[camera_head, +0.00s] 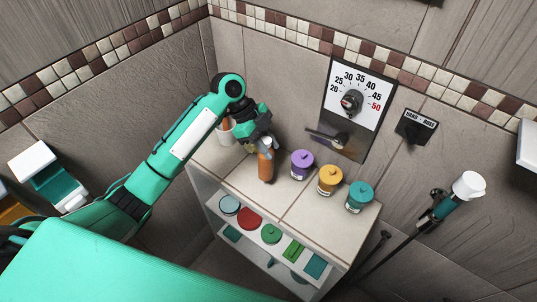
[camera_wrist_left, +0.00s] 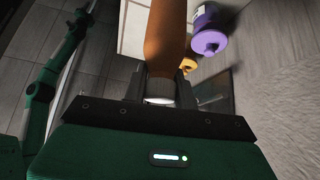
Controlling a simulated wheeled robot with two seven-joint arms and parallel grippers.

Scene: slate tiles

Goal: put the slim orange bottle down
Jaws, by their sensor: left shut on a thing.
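The slim orange bottle (camera_head: 265,165) is upright at the top of the white shelf unit (camera_head: 288,208), in the head view. My left gripper (camera_head: 264,145) is shut on it near its pale top. In the left wrist view the orange bottle (camera_wrist_left: 165,40) runs up between the fingers of my left gripper (camera_wrist_left: 160,92), with its pale end close to the palm. I cannot tell whether the bottle's base touches the tiled top. My right gripper is not in view.
Purple (camera_head: 302,164), yellow (camera_head: 331,180) and teal (camera_head: 359,197) lidded jars stand right of the bottle. A dial panel (camera_head: 352,105) with a lever is on the wall. Free top surface lies in front of the bottle.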

